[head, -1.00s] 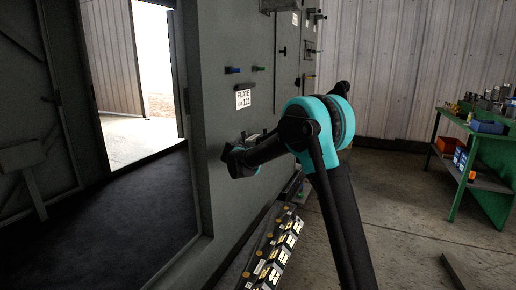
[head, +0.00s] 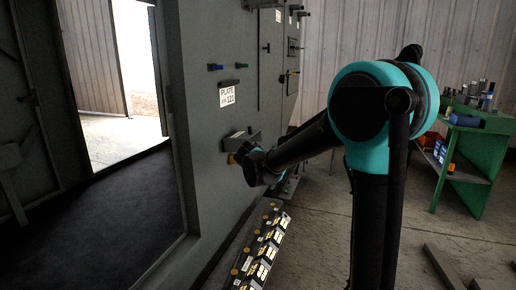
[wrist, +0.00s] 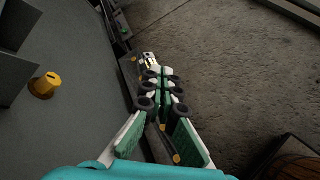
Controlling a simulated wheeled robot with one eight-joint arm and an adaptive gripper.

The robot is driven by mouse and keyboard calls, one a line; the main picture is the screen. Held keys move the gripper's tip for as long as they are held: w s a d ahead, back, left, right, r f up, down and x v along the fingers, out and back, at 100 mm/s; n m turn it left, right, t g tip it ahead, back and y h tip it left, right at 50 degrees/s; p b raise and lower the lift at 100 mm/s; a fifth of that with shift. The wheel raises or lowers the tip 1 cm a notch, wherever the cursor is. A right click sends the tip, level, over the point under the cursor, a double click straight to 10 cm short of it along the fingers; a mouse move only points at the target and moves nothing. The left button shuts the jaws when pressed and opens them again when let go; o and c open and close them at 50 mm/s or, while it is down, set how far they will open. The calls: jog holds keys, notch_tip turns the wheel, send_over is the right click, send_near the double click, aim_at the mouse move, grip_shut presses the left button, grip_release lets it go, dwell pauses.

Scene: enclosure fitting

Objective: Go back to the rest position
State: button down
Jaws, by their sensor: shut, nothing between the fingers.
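My gripper (head: 252,165) is at the end of my black and teal arm, beside the grey cabinet (head: 195,110) in the head view. It is close to a grey box-like fitting (head: 240,141) on the cabinet face and appears apart from it. In the wrist view my gripper (wrist: 161,78) has its green-padded fingers brought together, with nothing held. A yellow knob (wrist: 43,85) on the cabinet shows to the left of the fingers. The yellow knob also shows in the head view (head: 231,158), partly hidden by the gripper.
A row of black units with yellow caps (head: 262,250) stands low along the cabinet front. The cabinet carries a plate label (head: 227,98). A green bench (head: 470,165) with parts stands at right. A dark beam (head: 442,266) lies on the floor.

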jog(key=s+d+f+m+g+y, duration=0.1)
jog(key=s+d+f+m, duration=0.25)
jog(key=s, duration=0.25)
jog(key=s+d+f+m+g, duration=0.1)
jog(key=s+d+f+m, duration=0.2)
jog(key=s+d+m, duration=0.25)
jog(key=s+d+f+m+g+y, duration=0.1)
jog(key=s+d+f+m+g, duration=0.1)
jog(key=s+d+f+m, duration=0.3)
jog(key=s+f+m+y, duration=0.1)
jog(key=s+f+m, duration=0.1)
jog(key=s, duration=0.3)
jog(key=s+f+m+y, duration=0.1)
jog(key=s+f+m, duration=0.1)
jog(key=s+m, duration=0.2)
jog(key=s+f+m+g+y, duration=0.1)
jog(key=s+m, duration=0.1)
jog(key=s, duration=0.5)
jog(key=shift+s+a+f+m, duration=0.25)
jog(key=shift+a+f+m, duration=0.15)
jog(key=c, duration=2.2)
grip_release()
